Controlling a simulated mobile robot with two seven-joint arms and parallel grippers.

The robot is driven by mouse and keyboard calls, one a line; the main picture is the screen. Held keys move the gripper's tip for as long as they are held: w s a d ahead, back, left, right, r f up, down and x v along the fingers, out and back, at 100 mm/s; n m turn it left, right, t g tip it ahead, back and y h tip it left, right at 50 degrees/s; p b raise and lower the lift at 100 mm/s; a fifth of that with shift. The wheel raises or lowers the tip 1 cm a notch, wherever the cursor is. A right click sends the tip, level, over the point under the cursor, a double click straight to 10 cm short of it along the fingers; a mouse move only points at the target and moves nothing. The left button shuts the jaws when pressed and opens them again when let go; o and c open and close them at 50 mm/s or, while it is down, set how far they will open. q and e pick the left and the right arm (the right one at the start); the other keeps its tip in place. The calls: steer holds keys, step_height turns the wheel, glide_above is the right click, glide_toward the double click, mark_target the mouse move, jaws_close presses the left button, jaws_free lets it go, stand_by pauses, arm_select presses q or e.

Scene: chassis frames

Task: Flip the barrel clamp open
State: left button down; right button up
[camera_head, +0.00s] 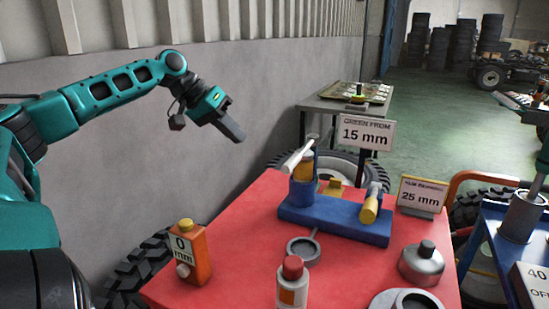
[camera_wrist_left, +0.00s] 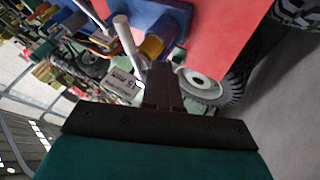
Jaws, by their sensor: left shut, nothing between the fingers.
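The clamp fixture has a blue base (camera_head: 335,219) on the red tabletop. At its left end a blue post holds a yellow-brown cylinder (camera_head: 304,170), with a pale lever (camera_head: 297,158) slanting across its top. At its right end is a tilted yellow cylinder (camera_head: 370,207). I cannot tell for sure which part is the barrel clamp. My left gripper (camera_head: 237,136) is shut and empty, in the air left of and above the lever, apart from it. In the left wrist view the lever (camera_wrist_left: 127,38) and yellow-brown cylinder (camera_wrist_left: 152,47) lie just beyond the closed fingers (camera_wrist_left: 163,86).
The red table (camera_head: 240,230) also holds an orange box (camera_head: 190,254), a red-capped bottle (camera_head: 292,283), a grey ring (camera_head: 303,251) and a grey knobbed weight (camera_head: 421,264). Signs (camera_head: 366,132) stand behind the fixture. A grey wall (camera_head: 240,90) runs along the left.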

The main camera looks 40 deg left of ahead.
mark_target(301, 153)
arm_select(q)
steer(key=w+d+f+b, duration=0.1)
steer(key=w+d+f, duration=0.5)
steer(key=d, duration=0.1)
arm_select(e)
steer(key=shift+w+a+r, duration=0.1)
steer(key=shift+w+a, duration=0.45)
steer(key=shift+w, duration=0.05)
steer(key=shift+d, duration=0.1)
steer(key=shift+s+d+f, duration=0.2)
steer(key=shift+s, duration=0.1)
